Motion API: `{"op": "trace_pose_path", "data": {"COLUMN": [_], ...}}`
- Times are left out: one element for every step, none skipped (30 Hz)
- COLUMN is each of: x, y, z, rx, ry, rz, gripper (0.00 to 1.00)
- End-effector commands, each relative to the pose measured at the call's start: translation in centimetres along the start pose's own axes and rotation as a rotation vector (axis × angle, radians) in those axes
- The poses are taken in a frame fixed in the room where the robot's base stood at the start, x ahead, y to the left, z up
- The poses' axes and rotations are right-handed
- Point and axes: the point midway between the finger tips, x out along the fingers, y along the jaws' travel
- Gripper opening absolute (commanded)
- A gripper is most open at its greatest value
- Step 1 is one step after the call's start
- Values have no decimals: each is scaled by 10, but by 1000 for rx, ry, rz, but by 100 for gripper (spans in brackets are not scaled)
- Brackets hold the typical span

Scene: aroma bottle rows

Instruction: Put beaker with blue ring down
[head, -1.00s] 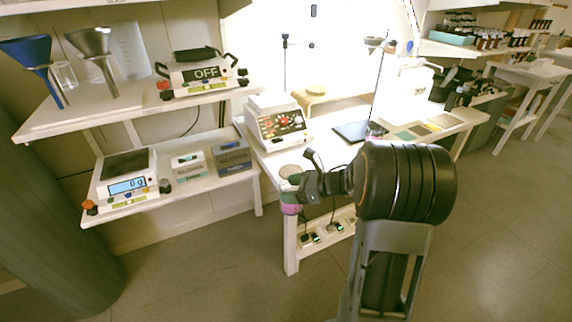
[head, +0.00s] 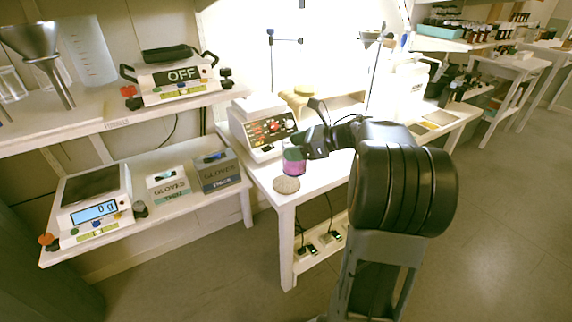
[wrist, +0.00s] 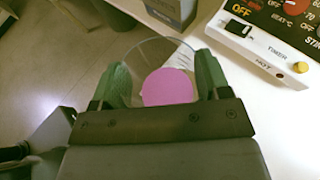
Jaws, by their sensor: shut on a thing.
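A clear glass beaker with pink-magenta content (head: 293,165) is in my gripper (head: 303,147) at the front left of the white table. In the wrist view the beaker (wrist: 168,87) sits between the two green fingers of my gripper (wrist: 165,76), which are shut on it. It looks upright. A blue ring on it cannot be made out clearly. A round cork-coloured pad (head: 286,185) lies at the table's front corner, just in front of the beaker in the picture. I cannot tell whether the beaker's base touches the table.
A hotplate stirrer (head: 262,127) stands close behind and left of the beaker; it also shows in the wrist view (wrist: 268,40). Glove boxes (head: 218,172) and a scale (head: 95,200) stand on the left shelf. The white table (head: 318,178) has bare room right of the pad.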

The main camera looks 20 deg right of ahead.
Motion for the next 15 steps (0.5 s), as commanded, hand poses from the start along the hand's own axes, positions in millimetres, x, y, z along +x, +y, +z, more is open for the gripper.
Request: {"op": "trace_pose_path", "data": {"x": [9,13,18,22,24,27,29,31,33,34,34,35,36,37,39], "y": [-4,-6,-8,-10,-11,-12,-13,-14,-14,-15,-15,-16,-16,-17,-18], "z": [-7,-9,-12,-14,-16,-18,-19,-20,-20,-20,-20,-21,-22,-23,-24], "rx": [1,-1,-1,-1,-1,-1,-2,-2,-3,-4,-4,-4,-4,-4,-4], "ry": [-1,-2,-2,-2,-1,-1,-1,-1,-1,-1,-1,-1,-1,-1,-1], "rz": [2,2,2,2,1,2,2,2,3,3,2,2,2,2,2], "gripper": [40,40,40,40,40,40,40,40,40,40,40,40,40,40,40]}}
